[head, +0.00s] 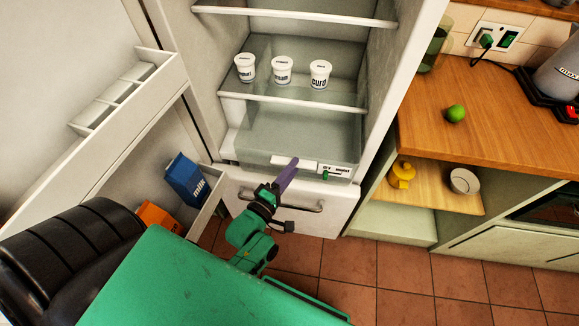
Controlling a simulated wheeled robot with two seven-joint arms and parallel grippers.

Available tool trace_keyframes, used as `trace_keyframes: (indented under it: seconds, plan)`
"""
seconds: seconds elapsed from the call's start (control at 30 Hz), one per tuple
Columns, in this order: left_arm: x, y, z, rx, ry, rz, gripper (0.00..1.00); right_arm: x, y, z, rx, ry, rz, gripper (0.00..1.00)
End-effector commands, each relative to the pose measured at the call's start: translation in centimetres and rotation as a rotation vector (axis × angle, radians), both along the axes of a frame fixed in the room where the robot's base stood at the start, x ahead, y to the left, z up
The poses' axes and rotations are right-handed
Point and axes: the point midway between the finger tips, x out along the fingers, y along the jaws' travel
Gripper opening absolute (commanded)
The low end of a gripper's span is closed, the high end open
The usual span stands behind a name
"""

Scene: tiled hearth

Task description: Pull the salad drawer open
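The salad drawer (300,136) is a clear bin at the bottom of the open fridge, under the lowest visible shelf. It looks shut. Its front has a white strip with a label (338,170) and a small green tab (325,176). My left gripper (288,173) reaches up to the drawer's front, its purple fingers over the white strip. They overlap from this angle, so I cannot tell whether they are open or shut, or whether they touch the drawer. The part of the front behind the fingers is hidden. My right gripper is not in view.
The fridge door (120,95) stands open at left; its lower rack holds a blue milk carton (185,178) and an orange carton (158,216). White tubs (320,74) stand on the shelf above. A grey handle (310,207) is below the drawer. Tiled floor at right is clear.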

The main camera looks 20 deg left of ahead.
Motion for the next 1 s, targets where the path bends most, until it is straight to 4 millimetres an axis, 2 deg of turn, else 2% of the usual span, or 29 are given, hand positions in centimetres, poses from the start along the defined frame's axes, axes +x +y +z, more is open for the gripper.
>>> trace_keyframes:
  seconds: [0.17, 0.27, 0.5, 0.6, 0.73, 1.0]
  plan:
    - [-1.6, 0.2, -0.1, 0.0, 0.003, 0.0, 0.45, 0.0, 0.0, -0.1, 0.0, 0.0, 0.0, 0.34]
    - [-3.9, 0.5, -0.3, 0.002, 0.006, -0.001, 0.45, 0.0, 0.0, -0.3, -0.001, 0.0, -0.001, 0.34]
    - [-10.8, 1.5, -0.3, 0.0, 0.007, -0.002, 0.45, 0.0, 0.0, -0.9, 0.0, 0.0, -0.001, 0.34]
    - [-12.9, 1.8, -0.2, 0.001, 0.005, -0.002, 0.45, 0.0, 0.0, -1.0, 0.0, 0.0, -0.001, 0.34]
    - [-14.3, 2.0, -0.1, 0.0, 0.001, 0.0, 0.45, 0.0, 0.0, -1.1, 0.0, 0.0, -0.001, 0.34]
    - [-14.4, 2.1, 0.0, 0.0, 0.0, 0.0, 0.45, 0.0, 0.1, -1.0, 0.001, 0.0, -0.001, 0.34]
